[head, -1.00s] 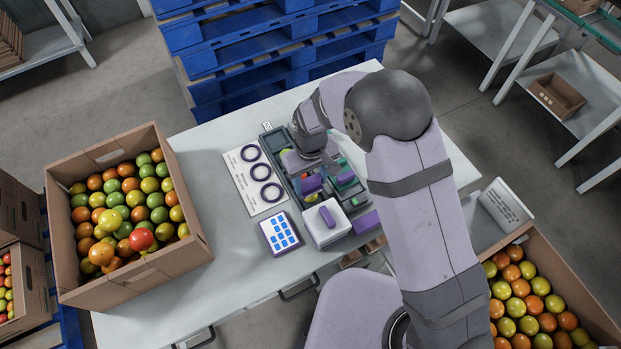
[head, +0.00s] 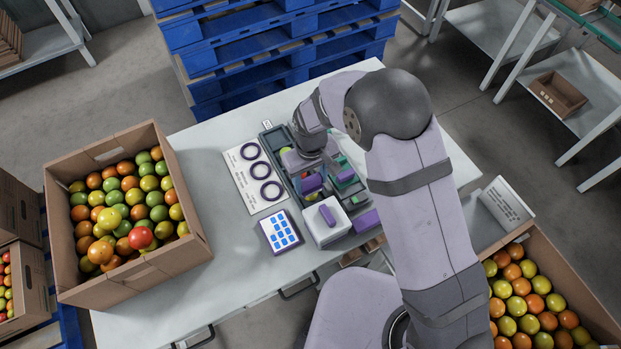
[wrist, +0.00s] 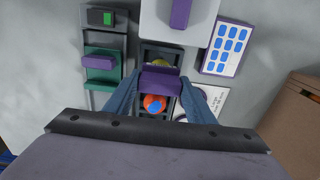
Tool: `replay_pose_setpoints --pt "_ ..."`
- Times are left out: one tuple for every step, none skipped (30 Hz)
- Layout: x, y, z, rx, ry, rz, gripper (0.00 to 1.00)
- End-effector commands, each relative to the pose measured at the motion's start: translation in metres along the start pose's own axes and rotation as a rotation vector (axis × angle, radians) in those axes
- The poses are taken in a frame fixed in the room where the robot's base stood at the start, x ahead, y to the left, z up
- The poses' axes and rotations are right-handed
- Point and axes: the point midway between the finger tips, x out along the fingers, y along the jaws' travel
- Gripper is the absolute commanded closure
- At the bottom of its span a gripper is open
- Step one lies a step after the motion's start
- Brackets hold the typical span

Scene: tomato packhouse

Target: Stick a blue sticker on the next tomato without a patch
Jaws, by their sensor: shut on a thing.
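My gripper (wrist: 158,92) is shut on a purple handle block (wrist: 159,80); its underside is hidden. A red tomato (wrist: 148,99) with a blue patch on top (wrist: 155,106) sits in a dark tray slot, close beside the block in the wrist view. A yellow tomato (wrist: 158,62) shows partly on the block's other side. A white card of blue stickers (wrist: 217,68) with a purple edge lies on the table; it also shows in the head view (head: 267,226). In the head view my gripper (head: 305,170) is over the dark tray (head: 270,142), its fingertips largely hidden.
A white box (head: 320,234) with a purple handle stands beside the tray. A green piece with a purple handle (wrist: 98,62) stands near my gripper. A card with dark rings (head: 239,175) lies left of the tray. A carton of mixed tomatoes (head: 170,262) stands at the table's left.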

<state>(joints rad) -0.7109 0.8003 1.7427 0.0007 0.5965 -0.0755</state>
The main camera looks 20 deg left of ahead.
Motion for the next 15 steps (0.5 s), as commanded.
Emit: replay_pose_setpoints --pt "0.0007 0.0000 -0.0001 0.000 0.000 0.000 0.67" --pt "0.0011 0.0000 -0.0001 0.000 0.000 0.000 0.67" --pt "0.0015 0.0000 -0.0001 0.000 0.000 0.000 0.67" --pt "0.0019 0.0000 -0.0001 0.000 0.000 0.000 0.67" --pt "0.0022 0.0000 -0.0002 0.000 0.000 0.000 0.67" --pt "0.0027 0.0000 -0.0002 0.000 0.000 0.000 0.67" --pt "0.0030 0.0000 -0.0002 0.000 0.000 0.000 0.67" --pt "0.0033 0.0000 -0.0002 0.000 0.000 0.000 0.67" --pt "0.0037 0.0000 -0.0002 0.000 0.000 0.000 0.67" --pt "0.0041 0.0000 -0.0002 0.000 0.000 0.000 0.67" --pt "0.0044 0.0000 -0.0002 0.000 0.001 0.000 0.67" --pt "0.0048 0.0000 -0.0002 0.000 0.000 0.000 0.67" --pt "0.0051 0.0000 -0.0002 0.000 0.000 0.000 0.67" --pt "0.0055 0.0000 -0.0002 0.000 0.000 0.000 0.67" --pt "0.0059 0.0000 -0.0002 0.000 0.000 0.000 0.67"
